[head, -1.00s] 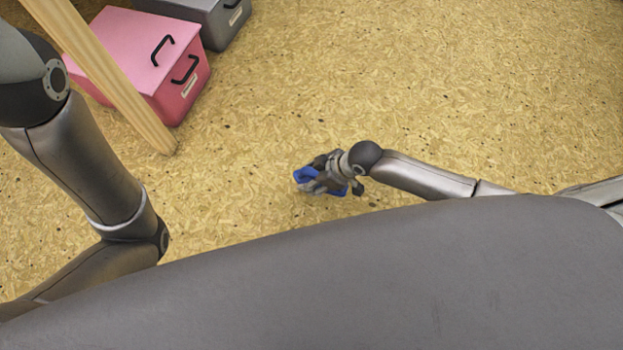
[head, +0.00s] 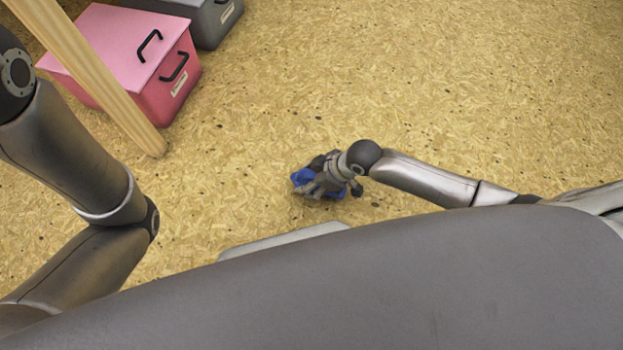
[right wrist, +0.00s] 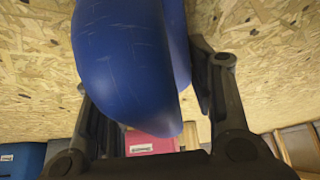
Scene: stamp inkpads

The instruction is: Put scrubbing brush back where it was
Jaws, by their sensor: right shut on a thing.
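The scrubbing brush (head: 303,177) is blue and sits in my right gripper (head: 318,186), above the floor in the middle of the head view. In the right wrist view, the blue brush body (right wrist: 125,60) fills the upper middle, between the two fingers of the right gripper (right wrist: 150,105). The fingers are shut on it. Much of the brush is hidden by the gripper in the head view, and its bristles cannot be made out. My left arm comes in at the left of the head view, but its gripper is out of the picture.
A pink box (head: 125,60) with black handles stands at the upper left, with a grey box (head: 205,18) behind it. A wooden post (head: 95,75) slants in front of the pink box. The chipboard floor (head: 430,90) is clear at the middle and right.

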